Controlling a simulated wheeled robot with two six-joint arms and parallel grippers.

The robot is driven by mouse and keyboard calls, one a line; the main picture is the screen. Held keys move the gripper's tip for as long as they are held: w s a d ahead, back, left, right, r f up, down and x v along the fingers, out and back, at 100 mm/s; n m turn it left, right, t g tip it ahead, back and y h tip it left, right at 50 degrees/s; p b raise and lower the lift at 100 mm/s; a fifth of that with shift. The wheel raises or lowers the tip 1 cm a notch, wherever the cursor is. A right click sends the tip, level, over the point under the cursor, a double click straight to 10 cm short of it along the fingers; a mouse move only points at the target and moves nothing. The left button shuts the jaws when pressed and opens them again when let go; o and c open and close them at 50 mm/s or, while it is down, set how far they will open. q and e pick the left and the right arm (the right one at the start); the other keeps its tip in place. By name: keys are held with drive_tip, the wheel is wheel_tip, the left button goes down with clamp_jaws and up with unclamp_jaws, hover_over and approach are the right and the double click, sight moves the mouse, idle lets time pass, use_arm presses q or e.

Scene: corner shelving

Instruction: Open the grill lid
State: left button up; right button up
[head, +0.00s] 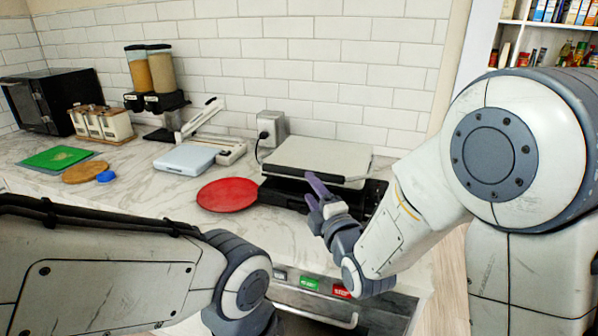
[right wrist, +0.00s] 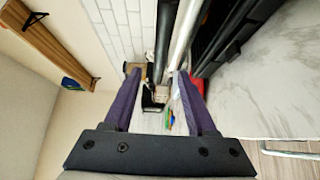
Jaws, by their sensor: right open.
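A bar runs along the lid's front edge. My right gripper (head: 311,187) has purple fingers, spread apart and empty, at the front of the grill close to this bar. In the right wrist view the open fingers (right wrist: 158,75) point along a long silver bar (right wrist: 183,38) and a dark one beyond or between the tips. I cannot tell whether they touch. My left arm enters at lower left; its gripper is outside the view.
A red round board (head: 227,195) lies just left of the grill. A white-blue scale-like slab (head: 185,159), dispensers (head: 160,72) and a toaster (head: 101,123) stand further left. An outlet box (head: 271,131) is behind the grill. The marble counter's front (head: 255,232) is clear.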

sight(301, 176)
drive_tip(key=p+x, duration=0.1)
drive_tip(key=x, duration=0.7)
drive_tip(key=shift+w+a+p, duration=0.2)
drive_tip(key=shift+w+p, duration=0.1)
drive_tip(key=shift+p, duration=0.05)
clamp_jaws()
idle(0.9)
